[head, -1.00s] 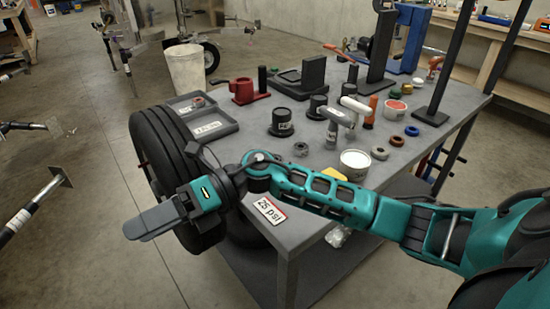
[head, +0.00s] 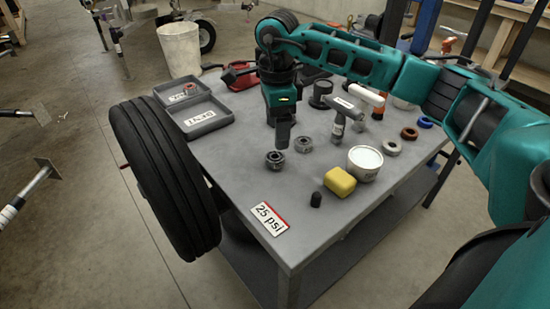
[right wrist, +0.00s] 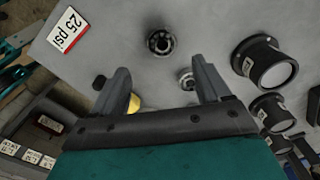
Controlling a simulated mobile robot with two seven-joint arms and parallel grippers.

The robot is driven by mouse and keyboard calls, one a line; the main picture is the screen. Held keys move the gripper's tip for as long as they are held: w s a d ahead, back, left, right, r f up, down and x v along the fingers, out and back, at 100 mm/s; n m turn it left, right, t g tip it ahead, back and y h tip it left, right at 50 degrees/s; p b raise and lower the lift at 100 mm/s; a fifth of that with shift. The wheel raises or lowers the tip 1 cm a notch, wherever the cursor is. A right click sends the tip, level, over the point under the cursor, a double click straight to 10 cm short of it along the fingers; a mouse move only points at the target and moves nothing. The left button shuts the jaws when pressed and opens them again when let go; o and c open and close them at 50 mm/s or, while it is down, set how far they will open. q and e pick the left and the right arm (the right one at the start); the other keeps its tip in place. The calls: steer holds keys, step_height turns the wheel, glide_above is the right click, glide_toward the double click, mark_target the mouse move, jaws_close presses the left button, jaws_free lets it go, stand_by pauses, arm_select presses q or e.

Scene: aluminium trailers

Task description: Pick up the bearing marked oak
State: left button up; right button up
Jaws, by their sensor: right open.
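Two metal bearings lie on the grey table: a nearer one (head: 275,160) and one just behind it to the right (head: 303,145). Both show in the right wrist view, one ahead of the fingers (right wrist: 160,42) and one by the right-hand finger (right wrist: 186,79). No oak mark is readable on either. Another ring-like part (head: 190,88) sits in the grey tray at the table's left. My right gripper (head: 282,138) points down above the table, just behind the nearer bearing; its fingers (right wrist: 164,82) are apart and empty. My left gripper is not in view.
A grey two-part tray (head: 215,128) has labels too small to read surely. The table's front left, near the 25 psi sign (head: 268,218), is clear.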

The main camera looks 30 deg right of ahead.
mark_target(276, 156)
steer(key=f, duration=0.8)
steer(key=shift+w, duration=0.25)
steer(key=shift+r, duration=0.1)
steer(key=c, duration=1.2)
